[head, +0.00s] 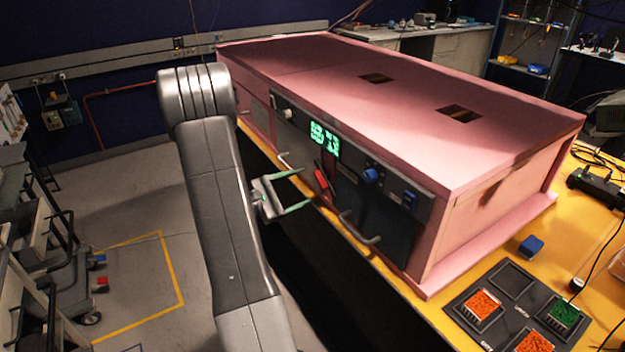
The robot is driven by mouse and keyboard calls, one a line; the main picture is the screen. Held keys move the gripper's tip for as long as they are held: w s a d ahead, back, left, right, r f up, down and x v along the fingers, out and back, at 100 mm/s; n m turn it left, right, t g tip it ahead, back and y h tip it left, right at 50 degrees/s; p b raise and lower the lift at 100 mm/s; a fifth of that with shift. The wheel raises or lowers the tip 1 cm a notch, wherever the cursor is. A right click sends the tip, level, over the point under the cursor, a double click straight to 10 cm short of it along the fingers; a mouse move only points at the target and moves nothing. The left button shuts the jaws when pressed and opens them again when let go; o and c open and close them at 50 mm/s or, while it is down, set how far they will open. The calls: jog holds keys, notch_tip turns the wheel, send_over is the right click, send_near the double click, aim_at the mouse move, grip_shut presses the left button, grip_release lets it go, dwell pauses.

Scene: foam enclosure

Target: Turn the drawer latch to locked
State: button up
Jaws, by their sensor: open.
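A pink foam enclosure (400,110) has a dark front panel (385,205). A red lever-like piece (321,178) and a blue knob (371,175) sit on this panel. I cannot tell which of them is the drawer latch, or its setting. A grey bar handle (360,234) sticks out low on the panel, and another handle (290,164) is further left. My gripper (307,187) is open and empty, its two green-edged fingers pointing right toward the panel. In the picture its tips are just left of the red piece; contact cannot be made out.
The panel also bears a green display (325,140), a pale knob (287,113) and a blue switch (409,198). A blue block (531,245) and a black tray (470,325) with orange and green filled compartments stand on the yellow table (585,225).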

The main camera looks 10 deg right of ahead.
aim_at(318, 181)
jog(key=shift+p+x, duration=0.65)
jog(key=shift+x, duration=2.3)
jog(key=c, duration=1)
jog(key=shift+n+b, duration=0.3)
jog(key=shift+n, duration=0.1)
jog(key=shift+n+b, duration=0.35)
jog(key=shift+n, duration=2.45)
